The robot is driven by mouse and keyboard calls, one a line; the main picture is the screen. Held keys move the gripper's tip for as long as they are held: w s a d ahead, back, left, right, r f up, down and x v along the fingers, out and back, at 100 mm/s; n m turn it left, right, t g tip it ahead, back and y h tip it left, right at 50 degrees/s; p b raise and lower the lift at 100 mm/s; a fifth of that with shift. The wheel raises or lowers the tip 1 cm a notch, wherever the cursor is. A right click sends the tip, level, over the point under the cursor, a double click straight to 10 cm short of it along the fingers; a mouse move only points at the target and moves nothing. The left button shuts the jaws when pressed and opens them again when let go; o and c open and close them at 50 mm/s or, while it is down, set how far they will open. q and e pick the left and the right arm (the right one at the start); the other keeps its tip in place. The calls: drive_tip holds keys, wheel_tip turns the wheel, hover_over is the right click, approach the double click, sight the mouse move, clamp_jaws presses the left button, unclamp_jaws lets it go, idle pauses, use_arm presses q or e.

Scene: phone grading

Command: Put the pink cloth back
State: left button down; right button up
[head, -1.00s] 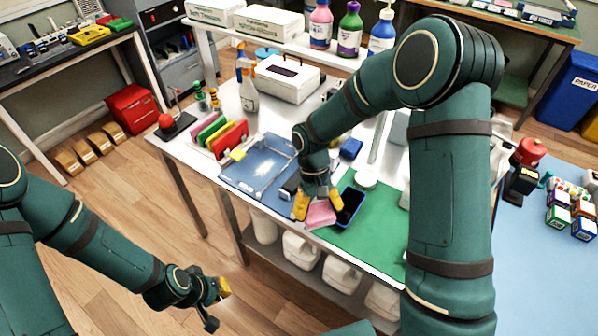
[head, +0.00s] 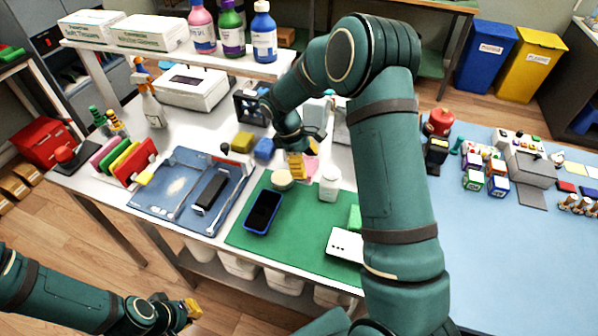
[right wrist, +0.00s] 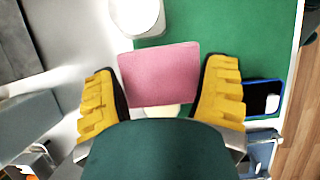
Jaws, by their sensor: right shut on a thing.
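The pink cloth (right wrist: 160,76) is between the two yellow fingers of my right gripper (right wrist: 162,98) in the right wrist view, and the fingers are shut on it. In the head view my right gripper (head: 299,166) hangs over the white table beyond the green mat, with a bit of the pink cloth (head: 311,165) showing beside its fingers. My arm and fingers hide part of the cloth there. My left gripper (head: 190,308) is low at the bottom left, away from the table, and its opening is unclear.
Yellow and blue blocks (head: 264,149) stand near my right gripper.

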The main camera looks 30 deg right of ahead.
drive_tip(key=shift+d, duration=0.15)
drive_tip(key=shift+f+b, duration=0.9)
drive_tip(key=shift+f, duration=0.2)
wheel_tip(320, 180, down, 5)
drive_tip(key=b, duration=0.3)
drive_tip(key=shift+r+b, duration=0.2)
drive_tip(key=shift+b, duration=0.1)
drive_tip(key=shift+f+b, duration=0.4)
drive_tip(key=shift+f, duration=0.5)
drive_tip(key=o, duration=1.1)
drive_tip(key=shift+r, duration=0.1)
